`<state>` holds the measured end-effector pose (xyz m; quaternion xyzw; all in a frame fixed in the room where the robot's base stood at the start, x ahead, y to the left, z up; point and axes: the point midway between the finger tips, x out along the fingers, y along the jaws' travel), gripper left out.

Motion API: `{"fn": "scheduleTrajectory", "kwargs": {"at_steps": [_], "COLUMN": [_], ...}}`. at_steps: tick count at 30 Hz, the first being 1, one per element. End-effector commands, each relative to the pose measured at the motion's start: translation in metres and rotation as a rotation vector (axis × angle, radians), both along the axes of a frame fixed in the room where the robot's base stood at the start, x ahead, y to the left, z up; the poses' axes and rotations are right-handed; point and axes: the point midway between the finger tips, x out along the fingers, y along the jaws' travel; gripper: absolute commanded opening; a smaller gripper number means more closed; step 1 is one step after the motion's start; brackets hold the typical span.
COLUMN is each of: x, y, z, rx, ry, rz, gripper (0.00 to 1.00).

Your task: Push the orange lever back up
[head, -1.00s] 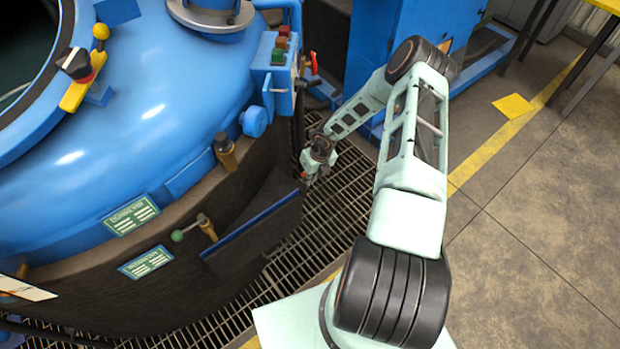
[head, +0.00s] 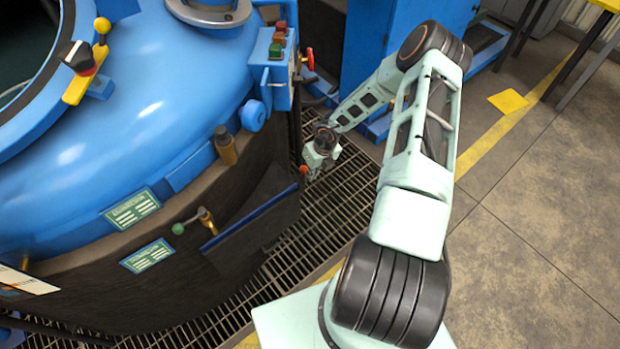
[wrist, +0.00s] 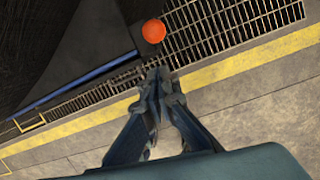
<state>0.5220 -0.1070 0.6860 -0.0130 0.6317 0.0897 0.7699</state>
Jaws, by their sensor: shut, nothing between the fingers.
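An orange round knob (head: 303,169), the visible end of the orange lever, shows at the right side of the dark furnace body. It also appears in the wrist view (wrist: 153,30), just beyond my fingertips and a little to the left. Its shaft is hidden, so I cannot tell the lever's angle. My gripper (head: 311,174) hangs over the floor grating, right beside the knob. In the wrist view my gripper (wrist: 159,78) is shut with nothing between the fingers. A gap shows between fingertips and knob in that picture; I cannot tell the depth.
The blue furnace (head: 130,120) fills the left side. A box with coloured buttons (head: 275,65) and a red handle (head: 309,59) stands above my gripper. A dark blue-edged panel (head: 250,225) juts out nearby. Grating (head: 340,210) and open floor lie to the right.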

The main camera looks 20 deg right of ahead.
Motion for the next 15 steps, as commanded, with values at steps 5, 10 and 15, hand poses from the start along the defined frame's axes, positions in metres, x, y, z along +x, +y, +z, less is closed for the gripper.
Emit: {"fn": "scheduleTrajectory", "kwargs": {"at_steps": [5, 10, 15], "x": [0.003, 0.005, 0.005], "y": [-0.001, -0.001, -0.001], "z": [0.035, 0.054, 0.06], "rx": [0.0, 0.0, 0.0], "ry": [0.005, 0.008, 0.011], "rz": [-0.001, -0.001, -0.001], "gripper": [0.0, 0.0, 0.0]}}
